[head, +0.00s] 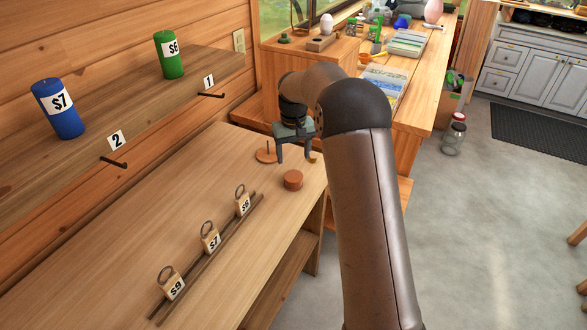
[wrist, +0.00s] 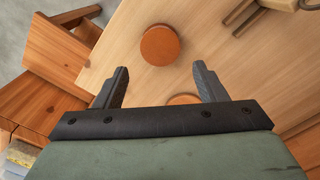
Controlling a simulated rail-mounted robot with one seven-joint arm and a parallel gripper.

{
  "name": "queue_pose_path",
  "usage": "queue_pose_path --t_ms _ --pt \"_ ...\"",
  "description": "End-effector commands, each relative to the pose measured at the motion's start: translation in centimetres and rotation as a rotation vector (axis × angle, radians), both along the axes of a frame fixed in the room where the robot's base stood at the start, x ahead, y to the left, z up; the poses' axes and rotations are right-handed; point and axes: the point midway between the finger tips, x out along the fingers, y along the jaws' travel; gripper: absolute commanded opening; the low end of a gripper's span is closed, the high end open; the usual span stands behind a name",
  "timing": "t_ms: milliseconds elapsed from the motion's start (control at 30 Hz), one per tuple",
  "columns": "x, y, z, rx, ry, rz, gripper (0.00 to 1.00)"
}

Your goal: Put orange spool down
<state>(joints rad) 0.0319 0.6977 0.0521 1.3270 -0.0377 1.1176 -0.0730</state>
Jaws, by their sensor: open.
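A short orange-brown round piece (head: 292,180) stands on the wooden bench top near its right edge; it looks like the orange spool, but no label shows. The wrist view shows it from above as an orange disc (wrist: 160,45), just beyond the fingertips. My gripper (head: 295,159) is open and points down over the bench, slightly behind this piece. In the wrist view nothing is held between the fingers (wrist: 160,72). A round wooden base with a thin peg (head: 266,154) stands behind; its disc (wrist: 183,99) is partly hidden by my gripper.
A blue spool marked $7 (head: 57,108) and a green spool marked $6 (head: 169,55) stand on the wall shelf (head: 130,98). Several price tags with rings (head: 211,238) line a dark rail (head: 208,262) at the bench front. The bench's middle left is clear.

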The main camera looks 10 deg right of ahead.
Motion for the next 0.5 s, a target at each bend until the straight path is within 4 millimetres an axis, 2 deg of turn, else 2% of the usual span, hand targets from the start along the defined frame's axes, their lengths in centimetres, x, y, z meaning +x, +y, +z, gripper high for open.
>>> queue_pose_path --t_ms 100,200,300,367,467,500 --pt "0.1 0.0 1.7 0.000 -0.002 0.000 0.65" --pt "0.0 0.0 2.6 0.000 -0.002 0.000 0.65" --pt "-1.0 0.1 3.7 -0.001 -0.003 -0.001 0.65" --pt "-2.5 0.1 4.8 -0.002 -0.006 -0.003 0.65" --pt "-6.9 0.3 7.0 -0.006 -0.014 -0.011 0.65" --pt "-9.2 0.3 7.8 -0.007 -0.018 -0.016 0.65"
